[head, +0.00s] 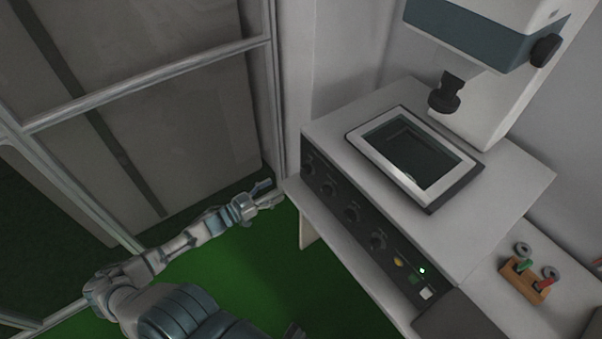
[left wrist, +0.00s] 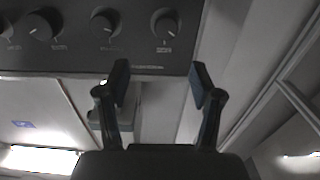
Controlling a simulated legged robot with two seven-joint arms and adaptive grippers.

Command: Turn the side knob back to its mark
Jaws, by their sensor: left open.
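A grey bench machine stands at the right in the head view. A black knob (head: 545,50) sticks out from the side of its blue-and-white upper head (head: 480,30); its mark is too small to read. The dark front panel (head: 325,192) carries a row of several black knobs. In the left wrist view, knobs with white pointer lines show at the top, one of them the rightmost knob (left wrist: 165,24). My left gripper (head: 270,194) is open and empty beside the panel's left end. In the left wrist view its fingers (left wrist: 160,82) are apart, just below the panel edge.
A framed dark plate (head: 440,186) lies on the machine top under a black nosepiece (head: 446,94). A wooden block with coloured parts (head: 525,278) sits on the bench at right. A metal-framed partition (head: 150,82) stands at left. Green floor is open between.

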